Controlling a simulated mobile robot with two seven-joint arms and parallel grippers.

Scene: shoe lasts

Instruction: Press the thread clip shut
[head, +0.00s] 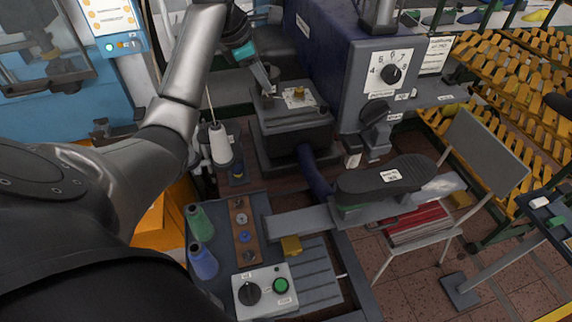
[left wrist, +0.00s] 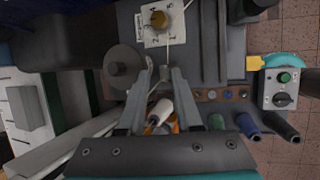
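My left gripper (head: 266,88) reaches down from the top beside the grey machine block with the brass knob (head: 298,92). In the left wrist view its two fingers (left wrist: 163,70) stand apart, and they are open. A thin white thread runs down from near the knob (left wrist: 158,18) to the space between the fingertips. A small grey part sits there, but I cannot tell whether it is the thread clip or whether it is open. A white thread cone (head: 220,145) stands below the gripper; it also shows between the fingers (left wrist: 158,112).
The blue machine housing with a numbered dial (head: 391,73) stands right of the block. A green spool (head: 200,222), a blue spool (head: 203,262) and a control box (head: 266,292) with a green button are nearer. A black shoe sole (head: 388,178) lies at the right.

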